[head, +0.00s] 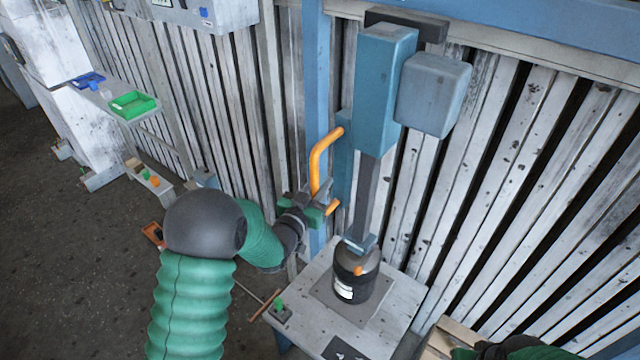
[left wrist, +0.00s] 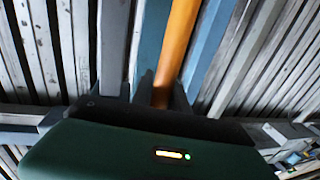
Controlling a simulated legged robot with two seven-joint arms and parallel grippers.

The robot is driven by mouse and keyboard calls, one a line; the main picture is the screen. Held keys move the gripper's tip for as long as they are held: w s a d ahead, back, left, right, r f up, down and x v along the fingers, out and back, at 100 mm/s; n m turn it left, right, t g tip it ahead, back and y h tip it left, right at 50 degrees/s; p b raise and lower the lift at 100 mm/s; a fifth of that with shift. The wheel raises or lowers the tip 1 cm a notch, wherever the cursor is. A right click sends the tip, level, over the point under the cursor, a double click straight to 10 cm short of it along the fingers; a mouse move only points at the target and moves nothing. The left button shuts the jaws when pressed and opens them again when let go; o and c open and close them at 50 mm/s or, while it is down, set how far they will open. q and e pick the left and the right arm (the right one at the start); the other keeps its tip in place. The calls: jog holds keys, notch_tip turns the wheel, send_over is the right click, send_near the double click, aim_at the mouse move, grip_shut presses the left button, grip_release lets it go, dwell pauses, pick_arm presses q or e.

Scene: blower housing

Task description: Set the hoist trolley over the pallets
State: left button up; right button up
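The hoist trolley is a blue upright body (head: 384,85) with a grey box on its side, under a dark bracket at the top rail. Its orange handle (head: 317,165) stands on its left side. My left gripper (head: 322,205) is at the lower part of the handle. In the left wrist view the handle (left wrist: 178,45) runs between the two fingers (left wrist: 165,95), which sit close on both sides. The hoist's mast reaches down to a dark cylinder (head: 356,276) on a grey table. A wooden pallet (head: 452,336) shows partly at the lower right. My right gripper (head: 492,351) is mostly cut off there.
The grey table (head: 400,305) stands below the hoist, with a small tool holding a green part (head: 279,306) at its left. A slatted wall and blue post (head: 315,80) are behind. A shelf with a green bin (head: 132,105) and blue bin (head: 88,80) is far left.

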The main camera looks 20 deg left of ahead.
pick_arm(q)
grip_shut()
dwell(0.9)
